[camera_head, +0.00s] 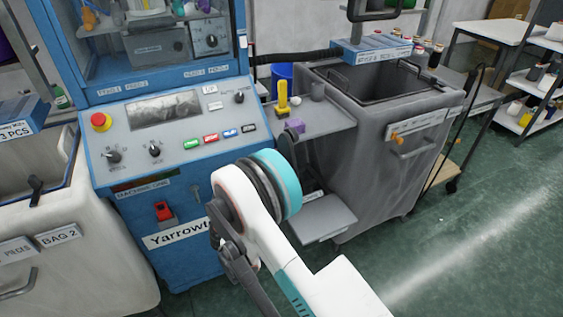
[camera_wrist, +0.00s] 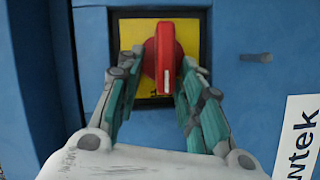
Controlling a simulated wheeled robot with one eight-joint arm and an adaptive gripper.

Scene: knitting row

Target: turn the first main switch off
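The main switch (camera_wrist: 167,57) is a red rotary handle on a yellow plate (camera_wrist: 140,36) in a dark frame, set in the blue machine front. Its handle stands upright in the wrist view. The head view shows it small and red (camera_head: 163,210), low on the blue machine, just above the white "Yarrowt..." label. My gripper (camera_wrist: 161,62) is open, with one finger on each side of the handle. A gap shows left of the handle; the right finger is very near it, and I cannot tell whether they touch. The head view hides the fingers behind my arm.
Above the switch is a sloped control panel (camera_head: 185,122) with a red emergency button (camera_head: 100,121), knobs and coloured buttons. A cream bin (camera_head: 75,250) stands left, a grey bin (camera_head: 375,150) right. A grey ledge (camera_head: 320,217) juts out right of the machine. Green floor lies open at right.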

